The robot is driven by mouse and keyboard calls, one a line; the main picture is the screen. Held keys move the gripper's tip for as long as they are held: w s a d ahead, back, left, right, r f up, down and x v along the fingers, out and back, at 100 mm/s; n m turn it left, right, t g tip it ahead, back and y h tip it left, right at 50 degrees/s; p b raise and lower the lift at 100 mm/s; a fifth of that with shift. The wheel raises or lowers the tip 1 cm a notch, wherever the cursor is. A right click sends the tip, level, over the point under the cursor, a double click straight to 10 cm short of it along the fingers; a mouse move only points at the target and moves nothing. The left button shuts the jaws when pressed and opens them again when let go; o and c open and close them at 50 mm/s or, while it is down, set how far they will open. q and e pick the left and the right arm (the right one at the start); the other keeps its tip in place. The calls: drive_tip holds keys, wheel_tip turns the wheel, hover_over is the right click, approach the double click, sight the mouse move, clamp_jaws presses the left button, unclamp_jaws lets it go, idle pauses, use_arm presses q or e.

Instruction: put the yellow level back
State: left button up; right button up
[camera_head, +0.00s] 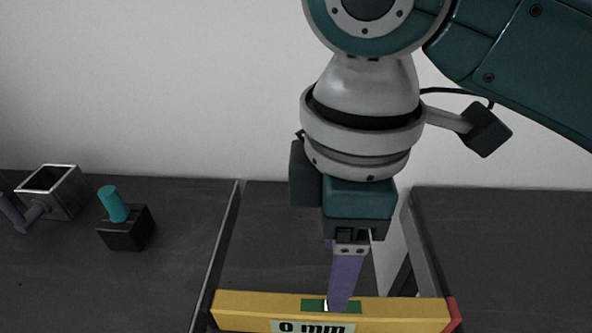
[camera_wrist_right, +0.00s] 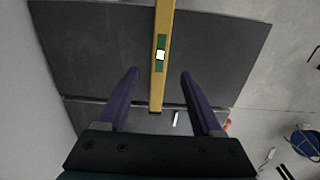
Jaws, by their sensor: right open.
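The yellow level (camera_head: 395,312) lies across the bottom of the head view. It has a green vial window, a label reading "0 mm" and a red right end; its lower edge is cut off. My right gripper (camera_head: 341,303) points down at the middle of the level. In the head view a purple finger overlaps the level's vial window. In the right wrist view the level (camera_wrist_right: 165,25) runs up the picture between the two spread purple fingers of the gripper (camera_wrist_right: 160,74). Neither finger appears to touch it. My left gripper is not in view.
A dark surface (camera_head: 90,285) at the left carries an open-topped metal box (camera_head: 62,200) with a grey handle-like part and a black block (camera_head: 127,232) with a teal peg (camera_head: 113,204). Another dark surface (camera_head: 510,250) is bare at the right. A pale wall (camera_head: 150,90) stands behind.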

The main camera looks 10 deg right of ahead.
drive_tip(key=s+a+f+m+t+y, duration=0.2)
drive_tip(key=s+a+m+y, duration=0.1)
drive_tip(key=s+m, duration=0.25)
drive_tip(key=s+d+m+t+h, duration=0.1)
drive_tip(key=s+d+m, duration=0.5)
drive_tip(key=d, duration=0.6)
drive_tip(key=shift+s+d+m+t+h, duration=0.35)
drive_tip(key=shift+m+h, duration=0.3)
drive_tip(key=shift+h, duration=0.25)
wheel_tip(320, 180, up, 50)
drive_tip(key=p, duration=5)
drive_tip(key=shift+f, duration=0.15)
